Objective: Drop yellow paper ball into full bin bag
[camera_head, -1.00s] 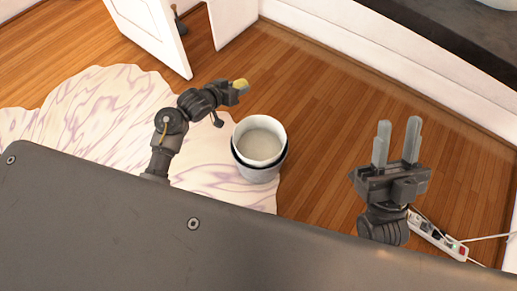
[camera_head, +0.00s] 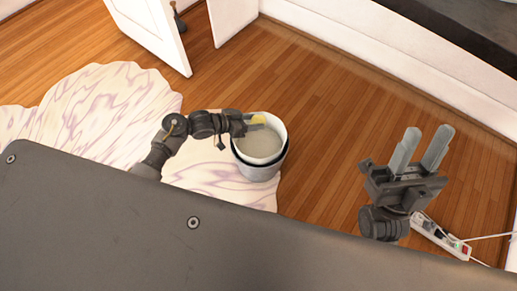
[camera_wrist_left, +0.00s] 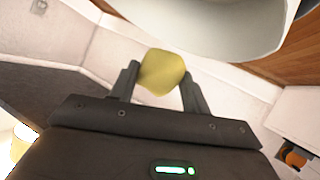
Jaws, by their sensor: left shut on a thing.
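The yellow paper ball (camera_wrist_left: 161,73) is between the two fingers of my left gripper (camera_wrist_left: 158,82) in the left wrist view. In the head view my left gripper (camera_head: 252,121) is shut on the ball (camera_head: 259,120) over the back left of the bin's opening. The bin (camera_head: 262,172) stands on the floor with a white bag (camera_head: 260,145) lining it and a dark band below the rim. The bag's pale rim also shows at the top of the left wrist view (camera_wrist_left: 215,35). My right gripper (camera_head: 420,150) is open and empty, off to the right.
A white and purple marbled rug (camera_head: 105,110) lies under and left of the bin. A power strip (camera_head: 440,237) with cables lies at the lower right. An open white door (camera_head: 150,30) stands at the back left. Wooden floor is clear between bin and wall.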

